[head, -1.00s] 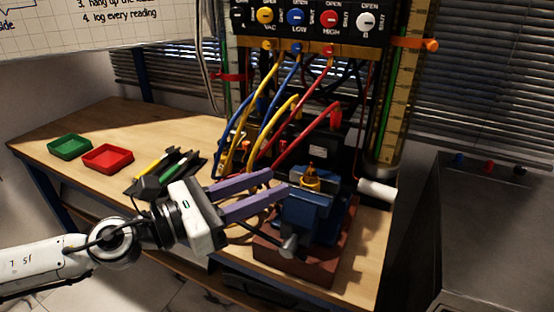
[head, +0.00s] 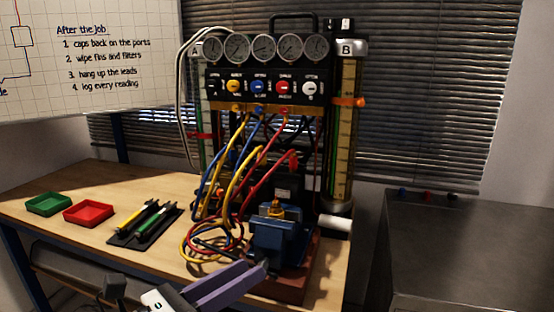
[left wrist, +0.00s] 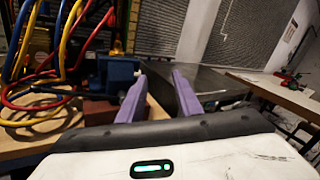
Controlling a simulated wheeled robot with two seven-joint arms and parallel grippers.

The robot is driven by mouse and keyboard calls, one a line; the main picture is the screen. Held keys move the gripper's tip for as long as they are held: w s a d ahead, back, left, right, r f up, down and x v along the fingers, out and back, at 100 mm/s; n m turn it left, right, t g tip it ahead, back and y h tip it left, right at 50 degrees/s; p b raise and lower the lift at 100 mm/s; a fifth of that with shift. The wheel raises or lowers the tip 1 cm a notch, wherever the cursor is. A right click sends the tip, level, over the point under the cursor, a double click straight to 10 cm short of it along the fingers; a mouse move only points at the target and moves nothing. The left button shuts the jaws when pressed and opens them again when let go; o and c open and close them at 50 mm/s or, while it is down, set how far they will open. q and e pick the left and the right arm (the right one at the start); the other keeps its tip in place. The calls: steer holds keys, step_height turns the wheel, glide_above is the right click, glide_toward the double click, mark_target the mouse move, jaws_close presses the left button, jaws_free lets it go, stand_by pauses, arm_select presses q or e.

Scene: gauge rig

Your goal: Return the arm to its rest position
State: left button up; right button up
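My left gripper (head: 252,267) reaches in from the bottom of the head view, its two purple fingers near the front left of the blue vise (head: 282,243). In the left wrist view the fingers (left wrist: 158,80) stand apart with nothing between them, so the gripper is open and empty. The vise (left wrist: 117,72) shows there beyond the left finger. A brass fitting (head: 276,209) sits upright in the top of the vise. Most of my left arm is below the head view's edge. My right gripper is in neither view.
A gauge rig (head: 265,85) with yellow, blue and red hoses (head: 214,238) stands behind the vise. A green tray (head: 48,204), a red tray (head: 89,213) and a dark mat with tools (head: 145,226) lie to the left. A dark cabinet (head: 450,250) stands at the right.

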arm_select(q)
steer(key=s+a+f+n+t+y, duration=0.1)
steer(key=s+a+f+n+y, duration=0.2)
steer(key=f+n, duration=0.85)
steer(key=s+f+n+y, duration=0.2)
steer(key=f+n+y, duration=0.2)
steer(key=f+n, duration=0.8)
steer(key=s+a+f+n+g+y, duration=0.2)
steer(key=s+a+f+n, duration=0.1)
steer(key=s+f+n, duration=0.4)
steer(key=s+a+f+n+g+y, duration=0.2)
steer(key=s+a+f+n, duration=0.2)
steer(key=s+f+n, duration=0.3)
steer(key=s+n, duration=0.2)
steer(key=shift+s+f+g, duration=0.2)
steer(key=shift+s+g, duration=0.1)
